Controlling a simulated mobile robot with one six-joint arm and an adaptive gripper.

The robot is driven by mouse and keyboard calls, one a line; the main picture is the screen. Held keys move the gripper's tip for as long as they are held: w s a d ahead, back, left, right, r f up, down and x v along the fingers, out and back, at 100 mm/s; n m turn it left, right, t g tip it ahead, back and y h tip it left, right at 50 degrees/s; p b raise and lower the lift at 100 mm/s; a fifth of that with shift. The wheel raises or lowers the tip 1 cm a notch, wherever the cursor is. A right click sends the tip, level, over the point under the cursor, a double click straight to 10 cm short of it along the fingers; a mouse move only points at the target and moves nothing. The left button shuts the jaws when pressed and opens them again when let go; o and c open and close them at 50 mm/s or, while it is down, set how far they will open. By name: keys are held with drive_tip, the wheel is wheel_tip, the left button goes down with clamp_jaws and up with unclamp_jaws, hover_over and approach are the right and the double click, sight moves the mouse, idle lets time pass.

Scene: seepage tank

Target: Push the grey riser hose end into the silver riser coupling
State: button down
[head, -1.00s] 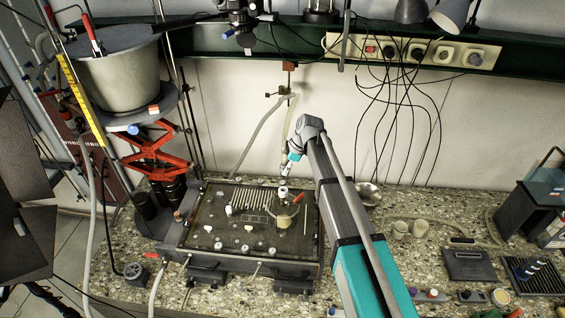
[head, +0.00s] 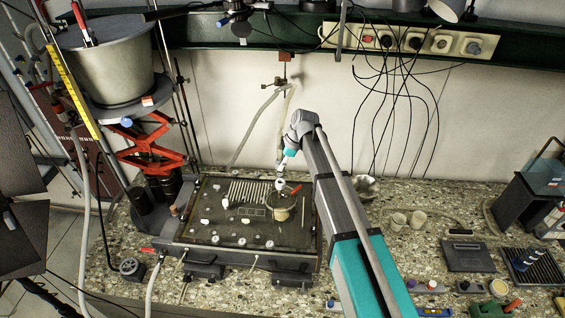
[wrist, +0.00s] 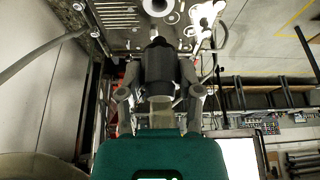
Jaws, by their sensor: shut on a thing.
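My gripper (wrist: 160,92) is shut on the grey riser hose end (wrist: 158,68), a dark grey cylinder between its two fingers. A paler translucent length of hose (wrist: 161,112) shows between the fingers and my green gripper body. In the head view my gripper (head: 281,163) is above the back right part of the tank, partly hidden by my arm. A round silver fitting (wrist: 156,5), which looks like the riser coupling, is at the top edge of the wrist view beyond the hose tip. I cannot tell whether they touch. In the head view a small pale fitting (head: 281,184) is just below my gripper.
The dark tank (head: 212,235) carries several white fittings and a beaker (head: 283,208) close to my gripper. A clamp (head: 283,82) on the back wall holds pale hoses. A bucket on a red jack (head: 150,152) stands left.

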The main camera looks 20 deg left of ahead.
sight(278, 182)
drive_tip(key=shift+f+b, duration=1.7)
drive_tip(key=shift+f, duration=0.3)
drive_tip(key=shift+f+b, duration=1.25)
idle(4.8)
